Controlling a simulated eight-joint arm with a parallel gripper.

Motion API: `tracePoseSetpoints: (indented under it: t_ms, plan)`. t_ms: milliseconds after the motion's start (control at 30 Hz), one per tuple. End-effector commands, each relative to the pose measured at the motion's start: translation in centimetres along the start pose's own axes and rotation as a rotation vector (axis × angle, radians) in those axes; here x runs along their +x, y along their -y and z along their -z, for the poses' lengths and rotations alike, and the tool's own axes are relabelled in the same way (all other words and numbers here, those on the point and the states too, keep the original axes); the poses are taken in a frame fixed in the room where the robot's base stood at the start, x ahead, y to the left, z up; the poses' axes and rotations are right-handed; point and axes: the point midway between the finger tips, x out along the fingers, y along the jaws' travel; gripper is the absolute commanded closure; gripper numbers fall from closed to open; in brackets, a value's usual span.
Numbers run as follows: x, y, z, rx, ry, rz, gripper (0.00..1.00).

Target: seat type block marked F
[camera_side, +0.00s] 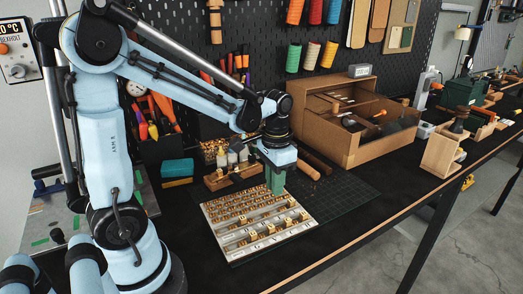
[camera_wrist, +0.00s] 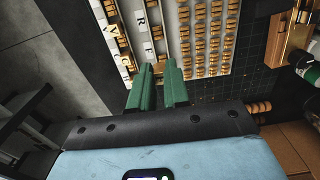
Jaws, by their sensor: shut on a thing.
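The white type tray (camera_side: 290,231) lies on the dark bench mat, with rows of small brass type blocks in it. In the wrist view the tray (camera_wrist: 168,40) runs beyond my fingertips, and printed letters R and F show on it, the F straight ahead of the jaws. My gripper (camera_side: 277,191) points down over the tray's back right part. In the wrist view its green fingers (camera_wrist: 159,70) are close together on a small brass type block (camera_wrist: 158,69), mostly hidden between them. I cannot read its letter or tell whether it touches the tray.
A brown wooden case (camera_side: 350,150) stands behind and right of the tray. A wooden rack with small bottles (camera_side: 232,160) stands behind the tray. Wooden-handled tools lie between them. The cutting mat (camera_side: 345,200) right of the tray is clear.

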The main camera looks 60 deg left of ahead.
Motion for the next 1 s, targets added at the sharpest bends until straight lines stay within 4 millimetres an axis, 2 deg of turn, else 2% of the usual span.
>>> tracePoseSetpoints:
  t_ms: [367, 800, 1000]
  plan:
    - [0.4, 0.0, 0.0, -0.001, 0.000, 0.000, 1.00]
    - [3.9, 0.1, 0.0, -0.001, 0.000, 0.000, 1.00]
    - [4.6, 0.0, 0.0, -0.001, 0.000, 0.000, 1.00]
